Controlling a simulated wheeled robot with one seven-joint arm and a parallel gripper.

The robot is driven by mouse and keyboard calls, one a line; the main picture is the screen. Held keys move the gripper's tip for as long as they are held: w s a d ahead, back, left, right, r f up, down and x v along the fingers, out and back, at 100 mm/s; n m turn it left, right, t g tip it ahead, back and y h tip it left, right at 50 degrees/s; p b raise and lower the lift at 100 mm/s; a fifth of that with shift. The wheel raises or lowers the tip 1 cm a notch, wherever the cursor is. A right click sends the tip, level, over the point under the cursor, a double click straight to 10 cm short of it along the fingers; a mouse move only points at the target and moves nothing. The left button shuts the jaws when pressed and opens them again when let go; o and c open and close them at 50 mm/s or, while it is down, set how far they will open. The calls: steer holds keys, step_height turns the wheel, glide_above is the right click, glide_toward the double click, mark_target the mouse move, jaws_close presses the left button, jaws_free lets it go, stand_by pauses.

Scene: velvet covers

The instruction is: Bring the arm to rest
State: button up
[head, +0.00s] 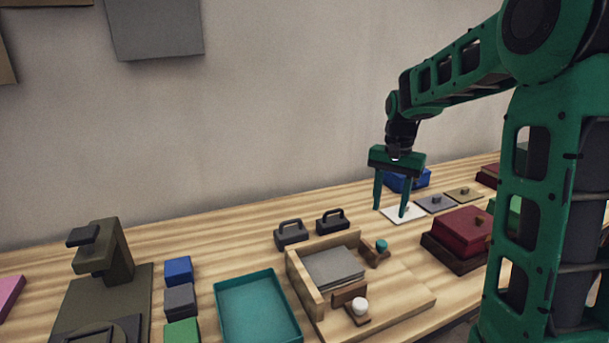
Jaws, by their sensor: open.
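My gripper (391,207) hangs from my green arm on the right side of the head view, fingers pointing down. Its two fingers are apart with nothing between them. The fingertips are over or near a white flat square (402,213) with a small knob; I cannot tell whether they touch it. A blue box (408,181) stands behind the gripper and is partly hidden by it.
A wooden tray (292,277) holds grey sheets. A teal tray (257,308), two dark handled blocks (291,234) and an olive press (104,255) stand left. A dark red box (460,229) is at right. Bare tabletop lies along the wall at left.

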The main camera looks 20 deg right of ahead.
steer(key=s+f+n, duration=0.1)
steer(key=s, duration=1.4)
steer(key=s+a+f+n, duration=0.1)
steer(key=s+f+n, duration=0.1)
steer(key=s, duration=1.4)
steer(key=shift+n, duration=0.3)
steer(key=shift+w, duration=0.1)
steer(key=shift+w+f, duration=0.25)
steer(key=shift+w, duration=0.35)
